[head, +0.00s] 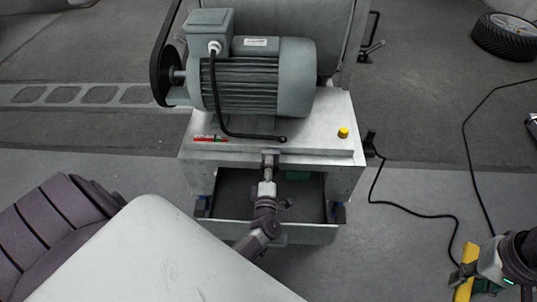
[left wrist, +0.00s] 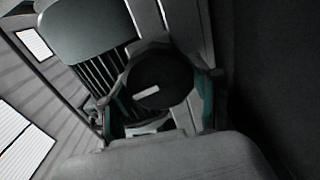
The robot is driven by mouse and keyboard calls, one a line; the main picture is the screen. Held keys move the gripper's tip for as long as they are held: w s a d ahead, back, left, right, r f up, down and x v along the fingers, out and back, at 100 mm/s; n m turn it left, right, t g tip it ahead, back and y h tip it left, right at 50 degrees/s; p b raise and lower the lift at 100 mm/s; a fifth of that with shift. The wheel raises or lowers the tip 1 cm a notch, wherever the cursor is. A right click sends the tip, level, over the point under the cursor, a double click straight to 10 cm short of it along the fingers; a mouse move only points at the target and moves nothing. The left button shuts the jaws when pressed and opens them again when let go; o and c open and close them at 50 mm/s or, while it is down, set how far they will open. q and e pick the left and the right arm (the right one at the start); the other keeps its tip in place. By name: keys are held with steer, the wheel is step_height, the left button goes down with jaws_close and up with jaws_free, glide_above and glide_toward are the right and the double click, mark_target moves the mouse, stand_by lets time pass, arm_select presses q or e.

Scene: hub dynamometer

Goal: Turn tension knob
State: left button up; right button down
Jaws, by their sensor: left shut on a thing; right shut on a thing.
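The tension knob (left wrist: 158,80) is dark and round with a white mark on its face, in the middle of the left wrist view. My left gripper (left wrist: 160,108) has a teal-padded finger on either side of it and is shut on it. In the head view my left gripper (head: 268,172) is at the front of the machine bench, below the top's front edge, and the knob is mostly hidden there. My right gripper (head: 474,275) is at the lower right of the head view, low and away from the bench, shut on a yellow bar (head: 464,277).
A grey motor (head: 265,80) with a black cable stands on the bench top (head: 315,125). Black cables (head: 420,215) cross the floor at right. A tire (head: 505,38) lies at the back right.

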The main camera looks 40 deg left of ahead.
arm_select(q)
steer(key=shift+d+m, duration=0.1)
steer(key=shift+m, duration=0.6)
arm_select(e)
steer(key=shift+r, duration=0.4)
arm_select(q)
steer(key=o, duration=1.1)
steer(key=shift+o, duration=0.2)
steer(key=v, duration=0.7)
steer(key=shift+s, duration=0.2)
